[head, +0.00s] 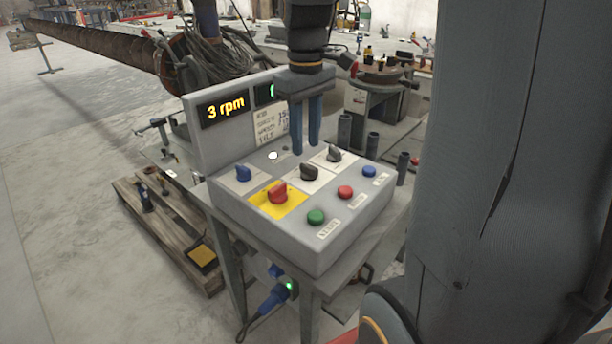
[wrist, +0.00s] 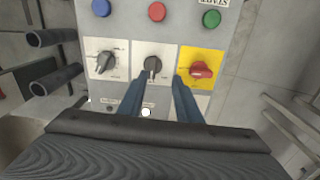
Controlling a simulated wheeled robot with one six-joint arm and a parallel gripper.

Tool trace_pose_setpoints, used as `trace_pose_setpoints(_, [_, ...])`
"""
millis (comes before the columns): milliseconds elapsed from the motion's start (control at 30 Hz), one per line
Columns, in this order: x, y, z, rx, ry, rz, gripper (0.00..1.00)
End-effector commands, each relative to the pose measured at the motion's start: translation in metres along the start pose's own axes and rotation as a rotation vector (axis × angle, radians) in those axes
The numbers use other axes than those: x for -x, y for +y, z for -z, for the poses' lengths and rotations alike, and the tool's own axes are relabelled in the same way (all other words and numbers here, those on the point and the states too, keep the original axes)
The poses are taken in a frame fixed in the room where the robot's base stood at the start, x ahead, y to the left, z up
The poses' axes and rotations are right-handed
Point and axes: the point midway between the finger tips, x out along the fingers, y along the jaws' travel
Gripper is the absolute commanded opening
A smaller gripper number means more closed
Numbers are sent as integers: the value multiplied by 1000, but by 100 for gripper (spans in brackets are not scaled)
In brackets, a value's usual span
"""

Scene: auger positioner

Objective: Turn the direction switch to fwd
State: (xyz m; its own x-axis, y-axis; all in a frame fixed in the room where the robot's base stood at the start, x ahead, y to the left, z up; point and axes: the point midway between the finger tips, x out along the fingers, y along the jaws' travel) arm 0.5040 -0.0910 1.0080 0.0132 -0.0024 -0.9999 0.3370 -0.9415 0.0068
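The grey control box (head: 330,246) carries several knobs and buttons; knob labels are too small to read, so I cannot confirm which is the direction switch. A black knob on a white plate sits in the middle (head: 309,172). In the wrist view this middle knob (wrist: 152,66) appears between my fingertips, its handle roughly upright in the picture. My gripper (head: 306,148) points down above the panel, just behind the middle knob in the head view. It is open and empty, the fingers (wrist: 155,76) apart with a visible gap, with no clear contact with the knob.
Nearby are a dark knob (head: 334,155), a red knob on a yellow plate (head: 278,194), a blue switch (head: 243,173), and green (head: 316,217), red (head: 345,192) and blue (head: 369,172) buttons. An upright display (head: 226,107) reading "3 rpm" stands behind the panel.

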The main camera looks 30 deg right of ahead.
Motion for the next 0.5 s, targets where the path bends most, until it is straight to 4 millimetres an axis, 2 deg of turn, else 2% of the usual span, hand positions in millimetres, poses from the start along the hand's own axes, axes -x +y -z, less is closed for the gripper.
trace_pose_setpoints(100, [2, 14, 5, 30, -8, 5, 31])
trace_pose_setpoints(267, [-2, 17, 5, 46, -14, 9, 31])
trace_pose_setpoints(500, [-38, 16, 4, 46, -15, 10, 31])
